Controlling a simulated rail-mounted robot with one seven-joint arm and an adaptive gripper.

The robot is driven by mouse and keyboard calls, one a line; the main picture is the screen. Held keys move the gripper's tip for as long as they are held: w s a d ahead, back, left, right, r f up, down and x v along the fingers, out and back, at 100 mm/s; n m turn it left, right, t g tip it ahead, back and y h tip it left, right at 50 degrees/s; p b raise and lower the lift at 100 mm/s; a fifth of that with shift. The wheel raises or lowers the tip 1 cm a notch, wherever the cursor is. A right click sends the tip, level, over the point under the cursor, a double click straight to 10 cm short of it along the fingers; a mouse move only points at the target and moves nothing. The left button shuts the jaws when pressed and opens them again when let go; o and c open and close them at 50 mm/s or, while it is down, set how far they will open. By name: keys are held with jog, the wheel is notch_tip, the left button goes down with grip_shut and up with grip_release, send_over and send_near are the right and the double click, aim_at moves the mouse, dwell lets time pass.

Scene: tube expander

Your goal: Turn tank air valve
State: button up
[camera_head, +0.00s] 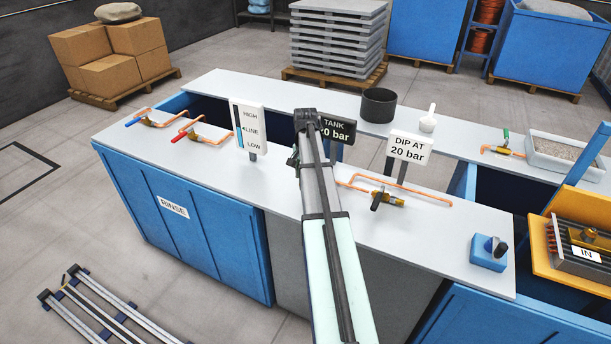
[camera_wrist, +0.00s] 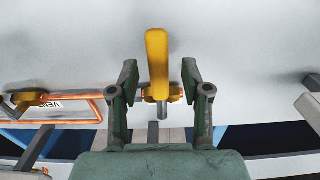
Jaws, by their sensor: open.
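In the wrist view a valve with a yellow lever handle (camera_wrist: 157,60) and a brass body (camera_wrist: 172,94) sits on a copper pipe. My gripper (camera_wrist: 160,73) is open, with one green-grey finger on each side of the yellow handle. A gap shows between the handle and each finger, so neither seems to touch it. In the head view my arm covers this valve and most of my gripper. The dark sign reading TANK and 20 bar (camera_head: 342,131) stands just behind my arm, its left edge hidden.
Another brass valve (camera_wrist: 25,98) with a dark handle is at left in the wrist view, beside a partly hidden label starting VEN. A DIP AT 20 bar sign (camera_head: 408,147) and a HIGH/LINE/LOW gauge board (camera_head: 250,128) stand nearby on the bench (camera_head: 450,222).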

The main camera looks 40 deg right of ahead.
notch_tip(320, 180, up, 11)
jog(key=shift+r, duration=0.2)
dwell(0.6)
